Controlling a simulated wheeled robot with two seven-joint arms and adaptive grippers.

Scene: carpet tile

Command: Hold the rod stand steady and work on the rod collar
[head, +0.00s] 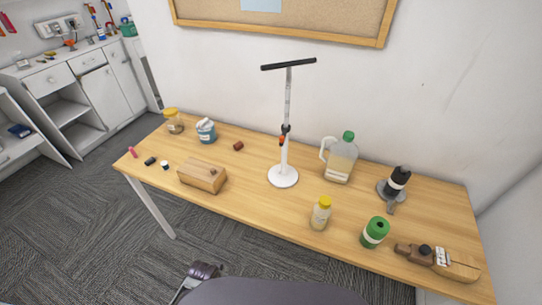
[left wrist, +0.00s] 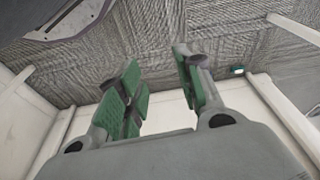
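The rod stand (head: 288,95) is upright near the middle of the wooden table, with a round white base, a pale rod and a black crossbar on top. The rod collar (head: 286,129) is a dark ring partway up the rod, with an orange-red part just below it. Nothing touches the stand or collar. My left gripper (left wrist: 160,75) shows in the left wrist view with its green-padded fingers apart and nothing between them, away from the stand. My right gripper is in neither view.
Left on the table (head: 243,206) are a wooden block (head: 203,177), a blue-white tub (head: 206,131) and a yellow-lidded jar (head: 173,122). Right are a jug (head: 341,160), a yellow-capped bottle (head: 321,214), a green can (head: 375,232) and a black-topped bottle (head: 398,180). Table in front of the base is clear.

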